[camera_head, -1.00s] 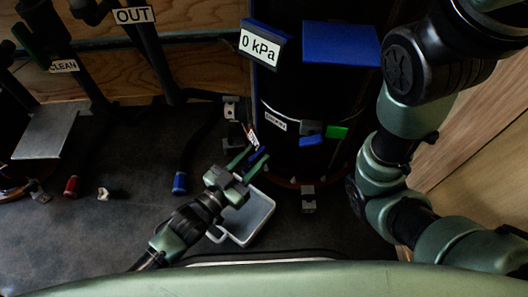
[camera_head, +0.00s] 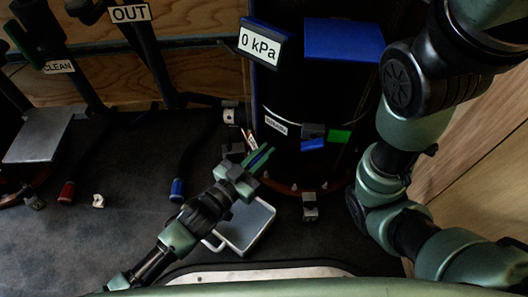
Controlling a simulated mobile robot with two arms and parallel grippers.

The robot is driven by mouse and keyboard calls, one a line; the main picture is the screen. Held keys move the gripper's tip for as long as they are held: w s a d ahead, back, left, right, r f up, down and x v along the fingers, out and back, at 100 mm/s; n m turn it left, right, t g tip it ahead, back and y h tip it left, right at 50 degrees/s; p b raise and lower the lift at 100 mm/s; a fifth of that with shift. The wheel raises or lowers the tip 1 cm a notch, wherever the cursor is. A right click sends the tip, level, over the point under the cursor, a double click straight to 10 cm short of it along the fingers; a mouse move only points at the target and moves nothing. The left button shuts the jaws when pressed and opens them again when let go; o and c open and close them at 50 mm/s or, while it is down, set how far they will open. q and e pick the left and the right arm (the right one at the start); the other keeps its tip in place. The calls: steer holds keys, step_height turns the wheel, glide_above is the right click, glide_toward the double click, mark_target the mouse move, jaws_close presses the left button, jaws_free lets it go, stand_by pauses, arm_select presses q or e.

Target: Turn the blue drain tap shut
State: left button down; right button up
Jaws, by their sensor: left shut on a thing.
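The blue drain tap (camera_head: 258,154) is low on the left side of the black filter housing (camera_head: 300,100), beside a small tilted tag. My left gripper (camera_head: 260,157) reaches up to it from the lower left, and its green fingers are closed together on the blue handle. The fingers hide most of the handle, so its exact angle is hard to tell. My right arm stands along the right side, and its gripper is out of view.
A grey tray (camera_head: 247,228) sits under my left gripper. Another blue lever (camera_head: 313,145) and a green block (camera_head: 340,136) are on the housing. A gauge sign (camera_head: 260,46) reads 0 kPa. Hoses with blue (camera_head: 177,190) and red (camera_head: 67,192) ends lie to the left.

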arm_select(q)
steer(key=shift+r+m+g+h+p, duration=0.15)
steer(key=shift+m+g+h+p, duration=0.6)
steer(key=shift+m+g+h, duration=0.15)
steer(key=shift+s+d+m+g+h+p, duration=0.15)
steer(key=shift+m+g+h+p, duration=0.3)
steer(key=shift+m+g+h, duration=0.45)
steer(key=m+g+h, duration=0.1)
steer(key=g, duration=0.1)
steer(key=shift+s+g, duration=0.15)
steer(key=shift+g, duration=0.25)
steer(key=m+g, duration=0.2)
steer(key=shift+s+d+g+h, duration=0.15)
steer(key=shift+s+g+h, duration=0.15)
steer(key=shift+h, duration=0.1)
steer(key=shift+s+f+m+g+y+b, duration=0.1)
steer(key=shift+s+m+g+y+b, duration=0.3)
steer(key=shift+m+g+b, duration=1.1)
steer(key=shift+s+f+m+g+y+b, duration=0.1)
steer(key=shift+s+m+g+y+b, duration=0.3)
steer(key=shift+m+g, duration=2.15)
steer(key=shift+s+m+g+y+b, duration=0.4)
steer(key=shift+m+g+b, duration=0.5)
steer(key=shift+g, duration=2.25)
